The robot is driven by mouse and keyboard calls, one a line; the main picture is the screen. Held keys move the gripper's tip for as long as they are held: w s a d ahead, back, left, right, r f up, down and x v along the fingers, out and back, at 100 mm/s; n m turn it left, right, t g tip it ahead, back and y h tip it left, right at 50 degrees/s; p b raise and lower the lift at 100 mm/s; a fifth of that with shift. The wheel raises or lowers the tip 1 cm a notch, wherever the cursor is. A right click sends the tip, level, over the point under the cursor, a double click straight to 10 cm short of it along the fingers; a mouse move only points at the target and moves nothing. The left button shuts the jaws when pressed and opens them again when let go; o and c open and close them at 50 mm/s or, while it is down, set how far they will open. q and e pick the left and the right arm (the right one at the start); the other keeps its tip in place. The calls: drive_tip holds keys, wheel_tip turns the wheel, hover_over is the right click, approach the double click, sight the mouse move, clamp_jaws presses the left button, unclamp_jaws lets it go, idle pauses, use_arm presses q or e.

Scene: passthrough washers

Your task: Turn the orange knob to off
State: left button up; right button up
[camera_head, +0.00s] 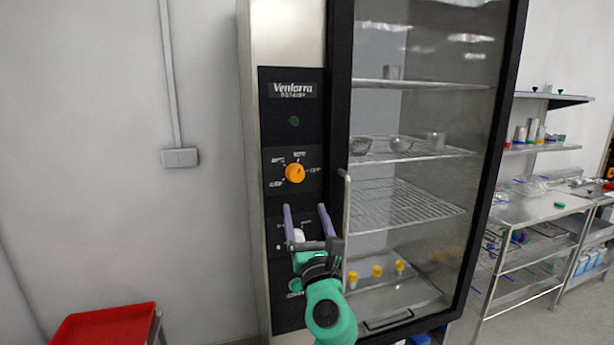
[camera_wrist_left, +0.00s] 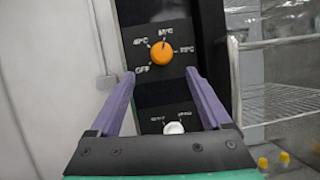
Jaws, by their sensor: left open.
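The orange knob (camera_head: 295,173) sits on the black control panel (camera_head: 293,110) of a tall glass-door cabinet. It also shows in the left wrist view (camera_wrist_left: 161,54), ringed by white temperature labels, with OFF at its lower left. Its dark mark seems to point up, toward the top label. My left gripper (camera_head: 305,208), with purple fingers, is open and empty below the knob. In the left wrist view the fingers (camera_wrist_left: 160,85) stand apart on either side, short of the knob. A white knob (camera_wrist_left: 174,128) lies lower on the panel, between the fingers. My right gripper is not in view.
A vertical door handle (camera_head: 346,215) stands just right of my left gripper. Behind the glass are wire shelves with bowls and yellow-capped containers (camera_head: 377,271). A red tray (camera_head: 103,325) is at the lower left. Steel shelving (camera_head: 530,207) stands at the right.

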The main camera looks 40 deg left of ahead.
sight(296, 176)
use_arm(q)
drive_tip(key=p+x, duration=0.3)
drive_tip(key=x, duration=0.9)
drive_tip(key=shift+w+a+f+p, duration=0.1)
drive_tip(key=shift+a+f+p, duration=0.05)
drive_tip(key=shift+p, duration=0.25)
drive_tip(key=shift+w, duration=0.15)
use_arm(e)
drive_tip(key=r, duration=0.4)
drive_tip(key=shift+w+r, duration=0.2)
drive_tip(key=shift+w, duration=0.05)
use_arm(q)
drive_tip(key=c, duration=1.2)
clamp_jaws()
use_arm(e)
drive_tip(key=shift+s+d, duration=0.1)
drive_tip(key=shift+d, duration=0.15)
